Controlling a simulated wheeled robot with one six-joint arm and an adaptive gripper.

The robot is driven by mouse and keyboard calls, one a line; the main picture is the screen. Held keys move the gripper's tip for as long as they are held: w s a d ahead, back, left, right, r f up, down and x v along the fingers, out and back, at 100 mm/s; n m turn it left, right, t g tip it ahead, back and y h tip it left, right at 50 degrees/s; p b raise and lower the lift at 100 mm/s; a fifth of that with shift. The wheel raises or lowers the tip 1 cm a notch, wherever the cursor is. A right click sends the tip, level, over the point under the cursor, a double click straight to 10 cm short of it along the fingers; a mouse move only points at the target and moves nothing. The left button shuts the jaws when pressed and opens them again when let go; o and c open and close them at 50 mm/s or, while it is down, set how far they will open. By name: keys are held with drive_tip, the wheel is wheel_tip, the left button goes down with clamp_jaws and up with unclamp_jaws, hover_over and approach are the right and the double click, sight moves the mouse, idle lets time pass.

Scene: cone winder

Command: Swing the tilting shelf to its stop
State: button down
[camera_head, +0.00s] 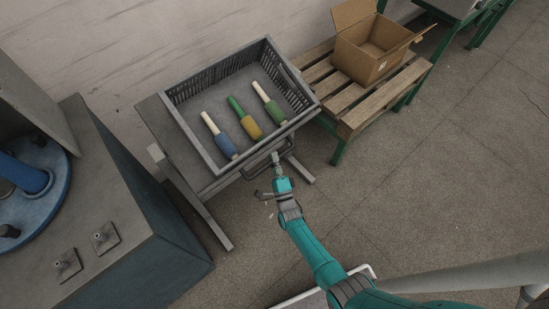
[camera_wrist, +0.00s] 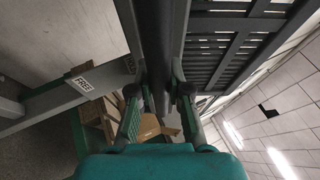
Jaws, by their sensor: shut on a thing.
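The tilting shelf (camera_head: 152,112) is a grey panel on a metal stand, with a grey slatted crate (camera_head: 192,155) on it. A dark bar handle (camera_head: 258,169) runs along its front edge. I cannot tell the shelf's exact tilt. My gripper (camera_head: 276,161) is at the handle, right of its middle. In the wrist view the dark handle bar (camera_wrist: 154,35) passes between the two fingers of my gripper (camera_wrist: 158,88), which is shut on it. The fingers hide part of the bar.
Three wound tubes, blue (camera_head: 226,147), yellow (camera_head: 250,126) and green (camera_head: 275,111), lie in the crate. A winder machine (camera_head: 110,200) stands at left. A wooden bench (camera_head: 350,112) with an open cardboard box (camera_head: 365,62) stands at right. The floor at right is clear.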

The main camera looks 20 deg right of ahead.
drive_tip(key=shift+s+f, duration=0.1)
drive_tip(key=shift+f, duration=0.25)
drive_tip(key=c, duration=1.1)
unclamp_jaws()
drive_tip(key=shift+r, duration=0.1)
drive_tip(key=v, duration=1.2)
